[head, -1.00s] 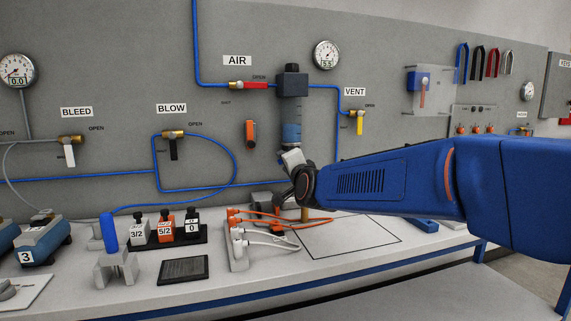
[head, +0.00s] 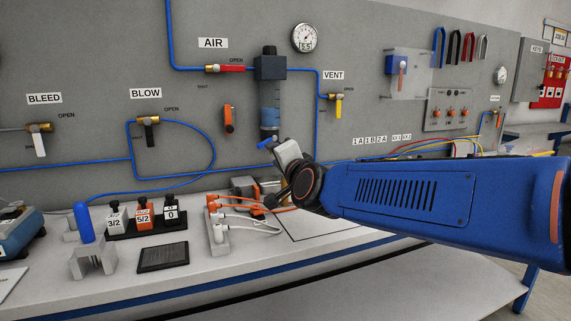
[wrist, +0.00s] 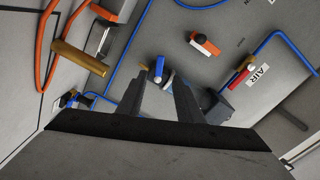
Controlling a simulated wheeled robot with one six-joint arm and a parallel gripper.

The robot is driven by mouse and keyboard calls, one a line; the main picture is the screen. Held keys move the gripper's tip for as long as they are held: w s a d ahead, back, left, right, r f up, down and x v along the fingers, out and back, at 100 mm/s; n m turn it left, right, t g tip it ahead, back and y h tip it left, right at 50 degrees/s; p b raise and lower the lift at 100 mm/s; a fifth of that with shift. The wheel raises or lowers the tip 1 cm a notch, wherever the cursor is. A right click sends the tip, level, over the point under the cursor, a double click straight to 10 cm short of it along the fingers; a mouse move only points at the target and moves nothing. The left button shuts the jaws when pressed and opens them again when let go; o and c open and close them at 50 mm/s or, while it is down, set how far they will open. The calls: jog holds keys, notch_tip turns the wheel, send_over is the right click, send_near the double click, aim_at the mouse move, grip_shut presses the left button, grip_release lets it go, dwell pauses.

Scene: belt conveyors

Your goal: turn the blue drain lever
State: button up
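The blue drain lever (head: 266,143) shows at the bottom of the filter bowl (head: 269,119), just left of the pale end of my arm. In the wrist view the small blue lever (wrist: 158,70) appears between the tips of my gripper (wrist: 160,80). The two dark fingers stand apart, so the gripper is open and empty. I cannot tell whether either finger touches the lever. In the head view my arm's end hides the fingers.
The red AIR lever (head: 230,69) and orange lever (head: 228,119) are on the panel nearby. A blue hose (head: 317,115) runs down to the right. Orange and white cables cross a power strip (head: 217,230) on the bench below.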

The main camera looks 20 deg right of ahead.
jog(key=s, duration=0.7)
jog(key=c, duration=0.4)
jog(key=w+a+r+n+y, duration=0.1)
jog(key=a+n, duration=0.1)
jog(key=a, duration=0.1)
jog(key=w+a+r+n+g+y, duration=0.1)
jog(key=a+r+n+y, duration=0.1)
jog(key=a, duration=0.1)
jog(key=w+a+r+n+g+y, duration=0.1)
jog(key=w+a+n, duration=0.1)
jog(key=a, duration=0.1)
jog(key=shift+w+a+r+n+y, duration=0.1)
jog(key=shift+a+r+n+y, duration=0.2)
jog(key=shift+n, duration=0.1)
grip_shut()
jog(key=w+a+r+n+g, duration=0.2)
jog(key=w+a+n+g, duration=0.15)
jog(key=a+n, duration=0.2)
jog(key=w+d+r+n+g+h, duration=0.3)
jog(key=w+d+r+h, duration=0.1)
jog(key=d+r+h, duration=0.4)
jog(key=w+d+f, duration=0.5)
jog(key=w+f, duration=0.1)
jog(key=f, duration=0.4)
jog(key=shift+w+f, duration=0.2)
jog(key=shift+f, duration=0.2)
